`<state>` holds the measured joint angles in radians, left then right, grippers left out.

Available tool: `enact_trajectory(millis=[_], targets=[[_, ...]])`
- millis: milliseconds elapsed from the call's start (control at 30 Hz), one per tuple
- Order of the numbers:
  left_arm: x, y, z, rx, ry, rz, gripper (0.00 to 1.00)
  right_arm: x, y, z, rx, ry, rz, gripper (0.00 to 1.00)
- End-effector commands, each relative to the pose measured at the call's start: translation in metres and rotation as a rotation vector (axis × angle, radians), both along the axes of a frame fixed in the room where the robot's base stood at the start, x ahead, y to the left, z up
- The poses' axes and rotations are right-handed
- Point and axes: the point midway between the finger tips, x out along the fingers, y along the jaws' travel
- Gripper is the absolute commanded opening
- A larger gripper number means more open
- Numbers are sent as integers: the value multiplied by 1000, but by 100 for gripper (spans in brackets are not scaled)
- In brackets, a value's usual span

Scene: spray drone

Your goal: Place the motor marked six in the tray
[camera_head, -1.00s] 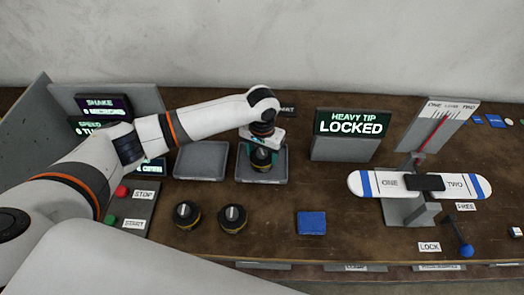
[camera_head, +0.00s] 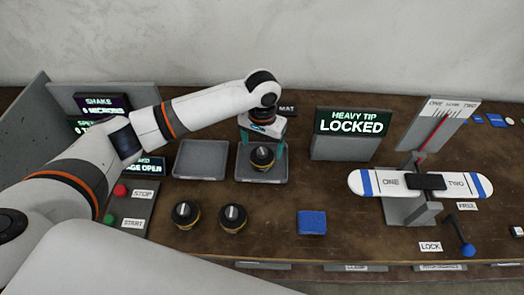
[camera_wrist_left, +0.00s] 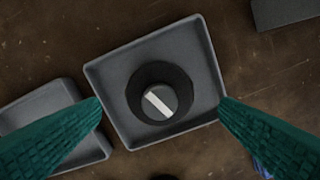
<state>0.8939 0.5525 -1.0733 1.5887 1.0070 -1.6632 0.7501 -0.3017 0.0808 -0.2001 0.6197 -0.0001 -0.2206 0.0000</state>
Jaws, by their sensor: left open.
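A dark round motor (camera_head: 262,160) with a yellowish band and a pale bar on its cap stands upright in the right-hand grey tray (camera_head: 247,177). In the left wrist view the motor (camera_wrist_left: 158,98) sits near the middle of the tray (camera_wrist_left: 98,75), apart from its walls. No number on it can be read. My left gripper (camera_head: 264,143) is just above the motor, open and empty, with its teal fingers on either side. Two similar motors, one on the left (camera_head: 186,214) and one on the right (camera_head: 232,218), stand on the table in front. My right gripper is out of view.
An empty grey tray (camera_head: 201,160) lies to the left. A blue block (camera_head: 312,222) sits to the front right. A sign (camera_head: 351,122) reads "HEAVY TIP LOCKED". A balance beam (camera_head: 456,185) and a blue-knobbed lever (camera_head: 467,250) stand at right. Stop and start buttons (camera_head: 120,190) are at left.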

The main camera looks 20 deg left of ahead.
Motion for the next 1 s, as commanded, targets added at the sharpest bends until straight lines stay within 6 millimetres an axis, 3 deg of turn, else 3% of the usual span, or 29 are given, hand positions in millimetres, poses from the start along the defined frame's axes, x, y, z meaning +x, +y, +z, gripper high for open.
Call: enact_trajectory(millis=[200, 400, 1000], targets=[[1, 0, 47, -2, -4, 0, 85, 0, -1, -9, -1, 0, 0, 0], [0, 0, 74, 0, -1, 1, 85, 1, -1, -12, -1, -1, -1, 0], [0, 0, 81, 0, 1, 1, 85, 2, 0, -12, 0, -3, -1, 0]])
